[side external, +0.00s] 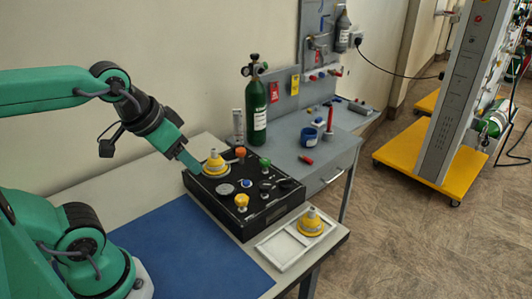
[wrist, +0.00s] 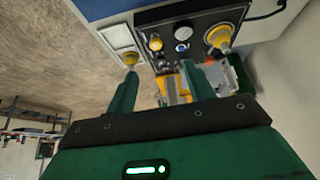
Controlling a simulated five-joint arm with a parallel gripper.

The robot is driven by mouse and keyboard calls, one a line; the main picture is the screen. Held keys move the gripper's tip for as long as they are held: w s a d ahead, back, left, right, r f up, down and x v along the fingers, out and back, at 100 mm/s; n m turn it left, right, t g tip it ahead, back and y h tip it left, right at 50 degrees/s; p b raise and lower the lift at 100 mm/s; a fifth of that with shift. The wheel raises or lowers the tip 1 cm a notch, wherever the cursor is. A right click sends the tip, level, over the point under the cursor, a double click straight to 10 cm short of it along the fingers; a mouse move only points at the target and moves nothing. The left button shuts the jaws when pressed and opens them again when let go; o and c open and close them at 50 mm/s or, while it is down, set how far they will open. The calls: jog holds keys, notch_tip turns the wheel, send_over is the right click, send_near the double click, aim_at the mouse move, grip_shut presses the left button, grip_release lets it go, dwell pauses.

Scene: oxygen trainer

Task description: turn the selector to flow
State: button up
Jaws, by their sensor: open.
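The black trainer box (side external: 240,222) stands on the light bench. Its top carries a yellow knob (side external: 241,203), a blue knob (side external: 264,185), an orange knob (side external: 240,152), a round grey gauge (side external: 225,189) and a yellow cone fitting (side external: 215,165). I cannot tell which control is the selector, or read its markings. My gripper (side external: 188,161) is at the box's far left corner, beside the cone fitting. In the wrist view my gripper (wrist: 161,82) has its fingers apart; orange and grey parts show between or behind them. The yellow knob (wrist: 155,43) is beyond the fingertips.
A white tray (side external: 272,253) with another yellow cone (side external: 310,223) lies right of the box. A green cylinder (side external: 256,112) and a clear flowmeter stand behind it. A blue mat (side external: 190,250) leaves free room in front. A blue cup (side external: 309,136) stands on the rear bench.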

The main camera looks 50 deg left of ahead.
jog(key=w, duration=0.1)
jog(key=n+g, duration=0.6)
jog(key=n, duration=0.6)
send_over(286, 183)
jog(key=shift+w+a+f, duration=0.1)
jog(key=shift+f, duration=2.45)
jog(key=shift+w+a+f, duration=0.1)
jog(key=shift+f, duration=2.45)
jog(key=shift+f, duration=0.15)
jog(key=shift+f, duration=3.75)
jog(key=c, duration=1)
